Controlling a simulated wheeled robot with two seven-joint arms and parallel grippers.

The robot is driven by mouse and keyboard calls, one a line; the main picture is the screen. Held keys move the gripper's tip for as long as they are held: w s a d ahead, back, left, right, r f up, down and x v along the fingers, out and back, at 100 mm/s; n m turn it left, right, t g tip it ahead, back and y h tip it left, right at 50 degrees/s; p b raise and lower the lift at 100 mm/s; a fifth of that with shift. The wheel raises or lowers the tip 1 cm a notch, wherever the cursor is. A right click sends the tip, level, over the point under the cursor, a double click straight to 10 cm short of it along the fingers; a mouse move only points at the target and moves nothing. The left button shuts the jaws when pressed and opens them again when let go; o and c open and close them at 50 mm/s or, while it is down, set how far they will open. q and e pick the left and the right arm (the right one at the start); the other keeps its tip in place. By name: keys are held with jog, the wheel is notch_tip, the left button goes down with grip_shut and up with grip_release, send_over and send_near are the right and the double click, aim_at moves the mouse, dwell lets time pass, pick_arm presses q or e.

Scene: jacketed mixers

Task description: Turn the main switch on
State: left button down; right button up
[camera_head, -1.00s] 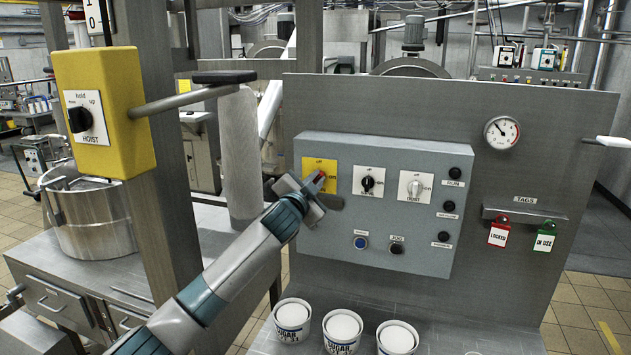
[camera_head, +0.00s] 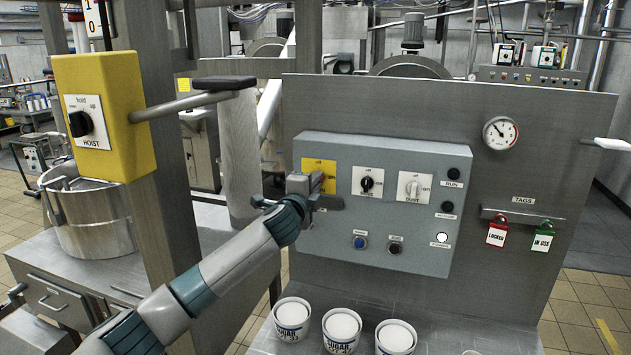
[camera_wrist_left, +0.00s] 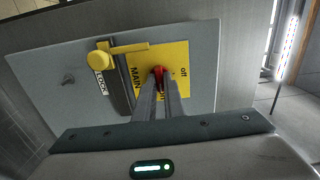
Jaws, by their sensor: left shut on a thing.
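The main switch shows in the left wrist view as a red knob (camera_wrist_left: 158,73) on a yellow plate (camera_wrist_left: 145,62) marked MAIN and off. In the head view the yellow plate (camera_head: 319,166) is at the upper left of the grey control box (camera_head: 400,153), and the knob is hidden behind my gripper. My left gripper (camera_wrist_left: 160,88) is shut on the red knob, one finger on each side. In the head view the left gripper (camera_head: 315,188) covers the plate's lower part. A white lamp (camera_head: 442,238) glows at the box's lower right. My right gripper is in neither view.
A yellow latch (camera_wrist_left: 101,60) labelled LOCK sits beside the plate. Two more rotary switches (camera_head: 368,182) (camera_head: 413,187) are to the right. The yellow hoist box (camera_head: 98,115) and its post stand left. Sugar tubs (camera_head: 341,330) stand below the panel.

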pick_arm(q)
jog(key=shift+f, duration=0.1)
dwell(0.3)
jog(key=c, duration=1.8)
grip_release()
jog(key=shift+c, duration=0.2)
jog(key=shift+s, duration=0.15)
jog(key=b+v, duration=0.7)
jog(key=v, duration=1)
